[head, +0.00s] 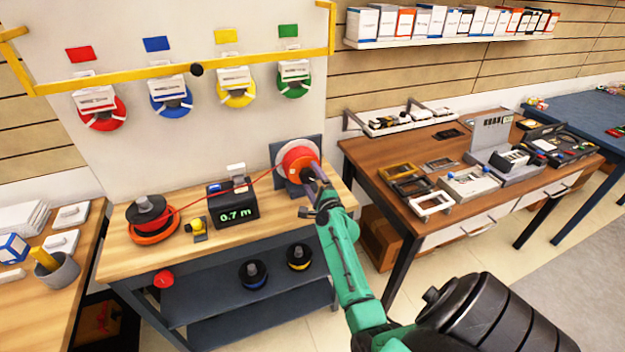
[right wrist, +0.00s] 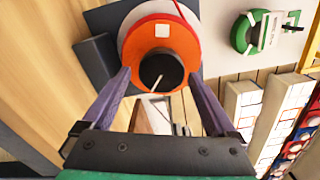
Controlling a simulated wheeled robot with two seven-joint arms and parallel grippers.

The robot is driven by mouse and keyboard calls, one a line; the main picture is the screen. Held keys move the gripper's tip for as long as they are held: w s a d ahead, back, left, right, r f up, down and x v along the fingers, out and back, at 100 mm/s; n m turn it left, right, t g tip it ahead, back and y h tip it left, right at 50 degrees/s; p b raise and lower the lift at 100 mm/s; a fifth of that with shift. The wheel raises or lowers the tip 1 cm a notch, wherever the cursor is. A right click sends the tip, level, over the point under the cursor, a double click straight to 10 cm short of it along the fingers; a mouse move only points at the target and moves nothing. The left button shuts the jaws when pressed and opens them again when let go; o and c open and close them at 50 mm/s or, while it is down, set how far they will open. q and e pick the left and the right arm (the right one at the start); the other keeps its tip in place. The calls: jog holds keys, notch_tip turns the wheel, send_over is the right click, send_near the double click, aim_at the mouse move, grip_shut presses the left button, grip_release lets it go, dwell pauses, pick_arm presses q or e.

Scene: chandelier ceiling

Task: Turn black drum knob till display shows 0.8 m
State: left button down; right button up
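The black drum knob (right wrist: 162,72), with a pale line on its face, sticks out of the centre of an orange-red drum (right wrist: 136,50). The drum also shows in the head view (head: 296,157), upright on a dark bracket at the bench's right end. My right gripper (right wrist: 160,75) has its fingers on either side of the knob, with a visible gap on both sides. In the head view my right gripper (head: 318,182) hides most of the knob. The black display box (head: 234,212) reads 0.7 m in green. My left gripper is out of view.
A red line runs from the drum past the display to a spool (head: 150,216) at the left of the wooden bench (head: 185,255). A yellow-and-black piece (head: 199,228) stands between spool and display. A brown table (head: 385,160) with parts stands to the right.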

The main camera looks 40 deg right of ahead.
jog(key=shift+s, duration=0.1)
jog(key=shift+s+a+f, duration=0.1)
jog(key=shift+s+a, duration=0.1)
jog(key=shift+s, duration=0.2)
jog(key=b+v, duration=0.2)
jog(key=v, duration=1.1)
jog(key=shift+s, duration=0.25)
jog(key=shift+a, duration=0.1)
